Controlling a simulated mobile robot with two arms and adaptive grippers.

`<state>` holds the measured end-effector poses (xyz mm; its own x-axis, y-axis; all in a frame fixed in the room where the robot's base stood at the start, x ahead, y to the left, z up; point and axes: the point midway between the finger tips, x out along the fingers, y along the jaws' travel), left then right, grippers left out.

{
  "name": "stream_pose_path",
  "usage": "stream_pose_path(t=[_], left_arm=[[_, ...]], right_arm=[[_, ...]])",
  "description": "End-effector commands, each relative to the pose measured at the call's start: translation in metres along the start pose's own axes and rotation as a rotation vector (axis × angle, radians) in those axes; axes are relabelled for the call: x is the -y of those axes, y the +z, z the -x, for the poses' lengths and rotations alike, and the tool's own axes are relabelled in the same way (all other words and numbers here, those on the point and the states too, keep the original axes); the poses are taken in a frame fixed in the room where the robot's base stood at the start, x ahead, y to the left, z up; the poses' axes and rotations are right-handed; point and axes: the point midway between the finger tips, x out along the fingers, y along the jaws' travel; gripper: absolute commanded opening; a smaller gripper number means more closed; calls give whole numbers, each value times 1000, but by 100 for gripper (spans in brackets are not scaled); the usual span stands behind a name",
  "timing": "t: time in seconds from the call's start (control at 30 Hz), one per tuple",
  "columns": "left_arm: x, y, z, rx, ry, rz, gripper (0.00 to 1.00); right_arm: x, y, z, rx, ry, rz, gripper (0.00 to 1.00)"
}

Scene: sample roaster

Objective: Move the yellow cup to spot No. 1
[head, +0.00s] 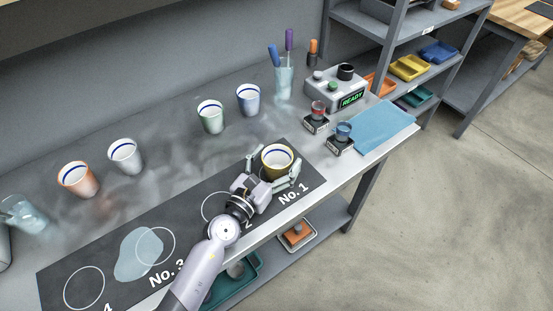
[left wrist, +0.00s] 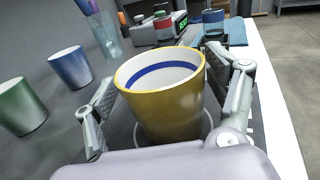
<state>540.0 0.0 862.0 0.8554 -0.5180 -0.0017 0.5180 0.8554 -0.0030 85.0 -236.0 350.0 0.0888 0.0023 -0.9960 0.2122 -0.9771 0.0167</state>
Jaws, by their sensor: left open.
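The yellow cup (head: 277,163) stands upright on the dark mat at the circle by the "No. 1" label (head: 294,194). It fills the middle of the left wrist view (left wrist: 164,98), with part of a white circle line showing around its base. My left gripper (head: 276,174) is open, with one finger on each side of the cup. In the left wrist view its fingers (left wrist: 168,108) appear apart from the cup wall. The cup's exact centring on the circle is partly hidden. My right gripper is not in view.
Green (head: 210,116), blue (head: 248,99), white (head: 125,155) and orange (head: 78,178) cups stand behind the mat (head: 188,208). Two small jars (head: 340,138) and a blue cloth (head: 372,128) lie to the right. A pale puddle-like patch (head: 139,255) covers part of spot No. 3.

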Motion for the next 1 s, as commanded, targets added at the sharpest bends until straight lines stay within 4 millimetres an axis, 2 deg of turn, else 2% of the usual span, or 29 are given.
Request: stream_pose_path(t=[0.13,0.17,0.27,0.5,0.7,0.83,1.0], left_arm=[[0,7,0,1,1,1,78],[0,4,4,-2,1,0,78],[0,2,20,-3,0,0,78],[0,0,73,-3,-1,-1,78],[0,1,106,-2,0,-1,78],[0,2,117,-1,0,-1,78],[0,4,120,1,0,1,78]], right_arm=[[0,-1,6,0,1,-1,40],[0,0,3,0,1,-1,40],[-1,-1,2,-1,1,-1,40],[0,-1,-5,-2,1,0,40],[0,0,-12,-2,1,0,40],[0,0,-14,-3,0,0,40],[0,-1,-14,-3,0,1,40]])
